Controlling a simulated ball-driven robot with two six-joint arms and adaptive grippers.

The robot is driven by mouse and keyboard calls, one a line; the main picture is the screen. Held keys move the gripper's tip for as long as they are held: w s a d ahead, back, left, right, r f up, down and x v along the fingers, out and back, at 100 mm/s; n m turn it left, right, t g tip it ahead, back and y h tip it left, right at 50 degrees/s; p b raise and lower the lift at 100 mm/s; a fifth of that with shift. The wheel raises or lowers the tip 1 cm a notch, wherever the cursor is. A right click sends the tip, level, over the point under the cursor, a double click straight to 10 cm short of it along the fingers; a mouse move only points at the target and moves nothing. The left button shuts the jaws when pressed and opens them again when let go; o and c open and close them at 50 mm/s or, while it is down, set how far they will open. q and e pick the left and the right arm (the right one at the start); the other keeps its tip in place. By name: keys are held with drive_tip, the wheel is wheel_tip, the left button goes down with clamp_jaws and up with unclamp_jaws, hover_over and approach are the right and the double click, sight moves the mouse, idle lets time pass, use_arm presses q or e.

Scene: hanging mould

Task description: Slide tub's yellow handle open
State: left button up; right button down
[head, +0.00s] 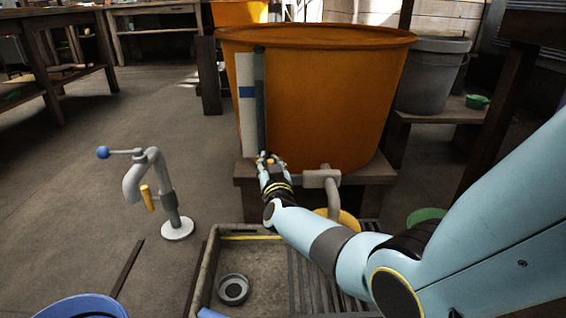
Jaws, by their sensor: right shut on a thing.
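The large orange tub (330,95) stands on a low wooden support in the middle of the head view. My right arm reaches in from the right. My right gripper (267,157) is at the foot of the dark strip, shut on the yellow handle (270,161). Only a small bit of the handle shows between the fingers. My left gripper is not in view.
A grey outlet pipe (331,186) is just right of my right gripper. Below is a shallow tray (206,275) with a grey ring (233,289). A grey stand with a blue-knobbed lever (168,195) is at left.

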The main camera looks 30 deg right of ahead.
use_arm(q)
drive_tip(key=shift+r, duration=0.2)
use_arm(e)
drive_tip(key=shift+s+a+f, duration=0.15)
drive_tip(key=shift+a+f, duration=0.1)
drive_tip(key=shift+a, duration=0.05)
drive_tip(key=c, duration=1.4)
unclamp_jaws()
drive_tip(key=shift+a+r, duration=0.1)
drive_tip(key=shift+a, duration=0.05)
drive_tip(key=shift+o, duration=1.3)
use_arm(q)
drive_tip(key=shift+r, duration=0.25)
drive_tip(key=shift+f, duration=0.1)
use_arm(e)
drive_tip(key=v, duration=1.2)
